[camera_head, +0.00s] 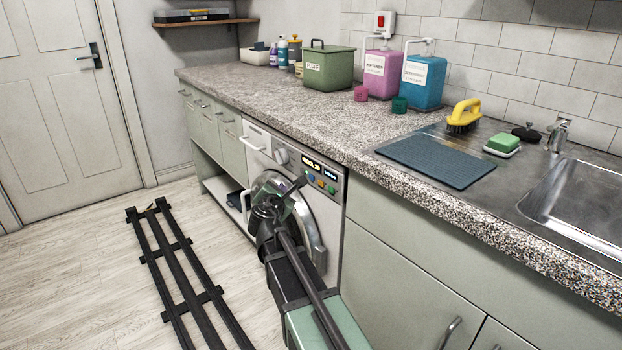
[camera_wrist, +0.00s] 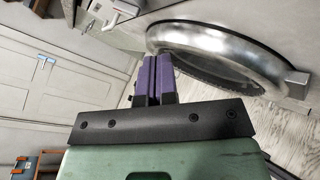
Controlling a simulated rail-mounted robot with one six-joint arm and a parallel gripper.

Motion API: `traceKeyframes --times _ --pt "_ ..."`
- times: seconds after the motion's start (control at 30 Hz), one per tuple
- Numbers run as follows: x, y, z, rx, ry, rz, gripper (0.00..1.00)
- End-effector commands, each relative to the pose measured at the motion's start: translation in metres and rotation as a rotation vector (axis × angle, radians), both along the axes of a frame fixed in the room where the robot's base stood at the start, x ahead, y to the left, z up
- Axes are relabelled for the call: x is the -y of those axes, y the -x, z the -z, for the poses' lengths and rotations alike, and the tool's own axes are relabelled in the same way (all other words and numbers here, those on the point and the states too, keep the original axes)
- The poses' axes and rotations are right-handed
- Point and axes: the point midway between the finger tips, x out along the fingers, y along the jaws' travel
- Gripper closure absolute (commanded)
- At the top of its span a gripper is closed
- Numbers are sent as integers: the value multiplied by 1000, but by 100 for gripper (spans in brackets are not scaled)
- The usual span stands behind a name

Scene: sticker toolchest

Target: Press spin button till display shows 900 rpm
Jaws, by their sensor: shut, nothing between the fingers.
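The white washing machine (camera_head: 335,260) stands under the counter in the head view. I cannot tell which is the spin button. My gripper (camera_wrist: 153,62) has purple fingers, shut and empty, in front of the machine near its round metal door ring (camera_wrist: 225,42). In the head view my dark wrist covers part of the door, just below the panel. The fingers show no clear contact with a button.
The speckled counter (camera_head: 300,110) runs above the machine, with a green box (camera_head: 328,68), dispenser bottles and a sink (camera_head: 580,210). Closed cabinets (camera_head: 410,260) stand to the right. Dark rails (camera_head: 175,270) lie on the floor at left. The floor between rails and door is clear.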

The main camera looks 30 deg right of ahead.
Motion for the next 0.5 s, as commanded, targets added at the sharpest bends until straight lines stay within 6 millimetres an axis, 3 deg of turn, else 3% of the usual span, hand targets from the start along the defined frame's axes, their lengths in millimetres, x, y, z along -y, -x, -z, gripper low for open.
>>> traceKeyframes --times 0.3,0.5 --pt "48 -6 0 2 -2 3 100" --pt "65 -9 0 1 -2 2 100"
